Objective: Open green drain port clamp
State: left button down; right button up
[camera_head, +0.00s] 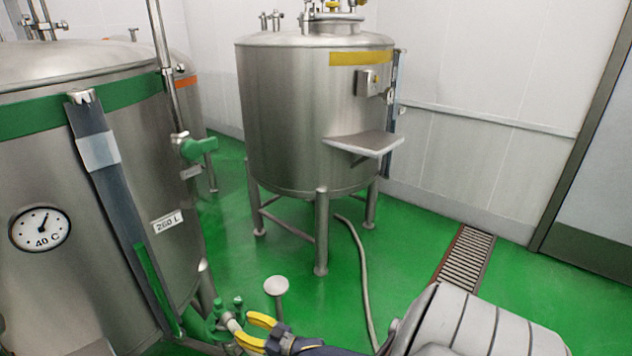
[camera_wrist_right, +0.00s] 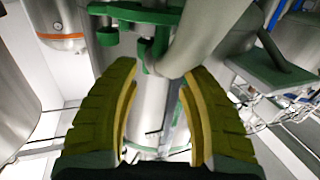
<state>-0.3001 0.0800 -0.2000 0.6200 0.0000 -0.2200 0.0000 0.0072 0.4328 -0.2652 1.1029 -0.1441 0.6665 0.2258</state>
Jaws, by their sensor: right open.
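The green drain port clamp (camera_head: 216,318) is low at the foot of the green-banded steel tank (camera_head: 60,165), at the bottom of the head view. Green clamp parts with small knobs also show at the top of the right wrist view (camera_wrist_right: 150,16). My right gripper (camera_head: 244,328) has yellow fingers and is open just right of the clamp. In the right wrist view its fingers (camera_wrist_right: 156,75) are spread below the clamp parts, with a grey pipe (camera_wrist_right: 203,38) running past the right finger. Contact with the clamp cannot be told. My left gripper is not in view.
A yellow-banded tank (camera_head: 290,115) stands on legs behind, with a small shelf (camera_head: 364,143). A grey hose (camera_head: 361,270) lies on the green floor (camera_head: 400,250). A drain grate (camera_head: 464,265) is at right. A round grey disc (camera_head: 276,286) stands near my right gripper.

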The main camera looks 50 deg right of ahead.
jog(key=v, duration=1.2)
jog(key=s+d+f+g+h, duration=0.1)
jog(key=s+f+g, duration=0.1)
jog(key=f, duration=0.5)
jog(key=s+d+f+g+h, duration=0.1)
jog(key=s+f+g+h, duration=0.1)
jog(key=s+f, duration=0.3)
jog(key=s+d+f+n+g+h, duration=0.1)
jog(key=s+d+f+g, duration=0.1)
jog(key=f, duration=0.8)
jog(key=shift+s+g+h, duration=0.4)
jog(key=shift+s+g, duration=0.3)
jog(key=shift+s, duration=0.4)
jog(key=shift+f, duration=0.15)
